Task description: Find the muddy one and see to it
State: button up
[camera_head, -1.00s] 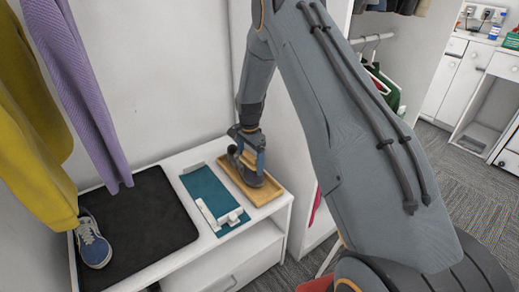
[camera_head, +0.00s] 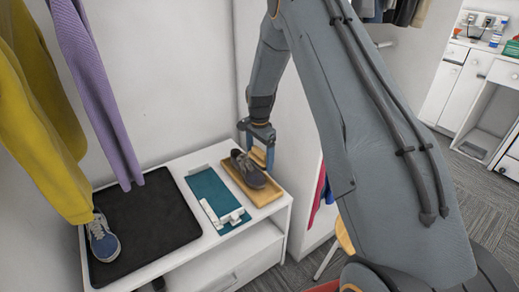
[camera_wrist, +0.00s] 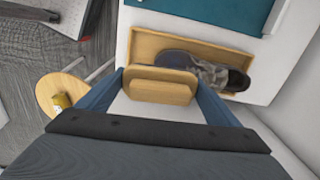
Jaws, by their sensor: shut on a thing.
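A dark grey shoe (camera_head: 247,168) lies in a shallow wooden tray (camera_head: 266,198) on the white bench. In the wrist view the shoe (camera_wrist: 206,70) shows blotchy grey-brown patches on its upper. My gripper (camera_head: 261,146) is just behind and to the right of the shoe, apart from it. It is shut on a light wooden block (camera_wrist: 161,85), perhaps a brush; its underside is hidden. A blue shoe (camera_head: 102,240) with pale laces stands on a black mat (camera_head: 150,215) at the left of the bench.
A teal mat (camera_head: 208,190) with white pieces (camera_head: 234,216) on it lies between the black mat and tray. Yellow (camera_head: 40,130) and purple (camera_head: 95,90) garments hang low over the bench's left. A wall stands close behind; a round wooden stool (camera_wrist: 62,93) is nearby.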

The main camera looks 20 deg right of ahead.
jog(key=shift+r+p, duration=0.55)
jog(key=shift+r, duration=0.9)
